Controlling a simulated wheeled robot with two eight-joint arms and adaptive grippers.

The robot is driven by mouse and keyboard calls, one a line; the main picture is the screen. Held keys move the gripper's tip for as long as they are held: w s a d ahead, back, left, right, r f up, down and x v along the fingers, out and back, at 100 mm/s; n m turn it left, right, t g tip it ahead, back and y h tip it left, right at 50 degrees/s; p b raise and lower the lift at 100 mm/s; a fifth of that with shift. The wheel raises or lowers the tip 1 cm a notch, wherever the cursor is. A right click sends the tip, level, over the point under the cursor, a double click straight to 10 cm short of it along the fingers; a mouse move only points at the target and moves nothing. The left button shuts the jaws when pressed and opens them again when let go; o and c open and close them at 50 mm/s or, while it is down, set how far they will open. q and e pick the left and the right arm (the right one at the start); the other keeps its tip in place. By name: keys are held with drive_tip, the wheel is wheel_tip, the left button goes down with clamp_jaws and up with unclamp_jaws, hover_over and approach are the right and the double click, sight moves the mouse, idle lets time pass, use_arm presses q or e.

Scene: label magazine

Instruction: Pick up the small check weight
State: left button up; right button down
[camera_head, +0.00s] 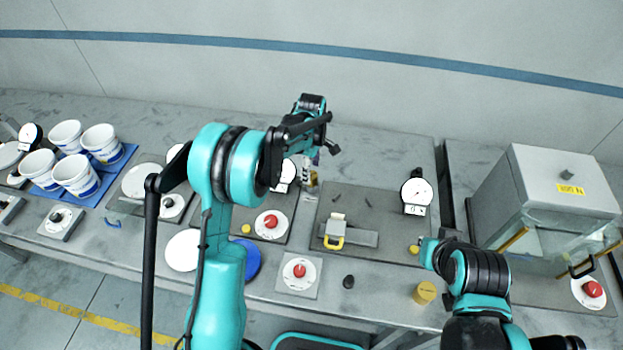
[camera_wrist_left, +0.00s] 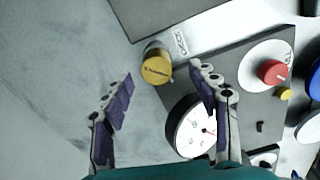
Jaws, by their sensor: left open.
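A small brass-yellow cylinder with dark lettering on its top, which looks like the check weight (camera_wrist_left: 157,66), stands upright on the grey bench in the left wrist view. It is just beyond and between the fingertips of my left gripper (camera_wrist_left: 162,72). The fingers are spread wide and hold nothing.
A white dial gauge (camera_wrist_left: 192,128) stands close to the right finger, with a red button (camera_wrist_left: 272,72) beyond. Another yellow cylinder (camera_head: 425,293) stands near the bench's front edge. White buckets (camera_head: 76,173) fill a blue mat at left; a grey cabinet (camera_head: 552,186) stands at right.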

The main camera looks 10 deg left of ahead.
use_arm(q)
drive_tip(key=f, duration=0.4)
drive_tip(key=shift+w+f+b, duration=0.3)
drive_tip(key=shift+r, duration=0.1)
clamp_jaws()
